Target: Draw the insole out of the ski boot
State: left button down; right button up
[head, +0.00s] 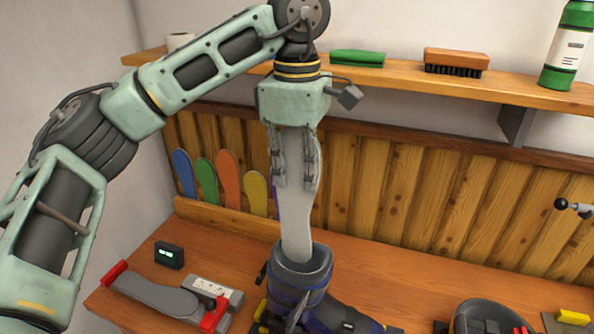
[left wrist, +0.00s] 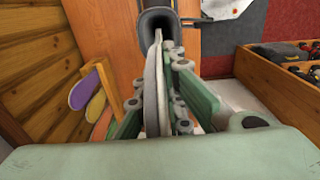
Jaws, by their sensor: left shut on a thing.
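My left gripper (head: 294,186) points down above the boot and is shut on the grey insole (head: 296,225), with a finger on each side of it. The insole hangs upright, its lower end at the mouth of the dark blue ski boot (head: 298,290). I cannot tell how much of that end is still inside the cuff. In the left wrist view the insole (left wrist: 152,85) runs edge-on between the fingers of my left gripper (left wrist: 157,95) toward the dark boot opening (left wrist: 157,28). My right gripper is not in view.
Coloured insoles (head: 229,178) stand in a wooden rack behind left. A shelf (head: 400,82) above holds a brush (head: 456,62), a green pad (head: 357,58) and a bottle (head: 567,45). A grey, red-ended tool (head: 155,294) lies left on the bench. Bare bench shows right of the boot.

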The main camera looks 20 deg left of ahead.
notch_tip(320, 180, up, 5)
jog(key=p, duration=0.4)
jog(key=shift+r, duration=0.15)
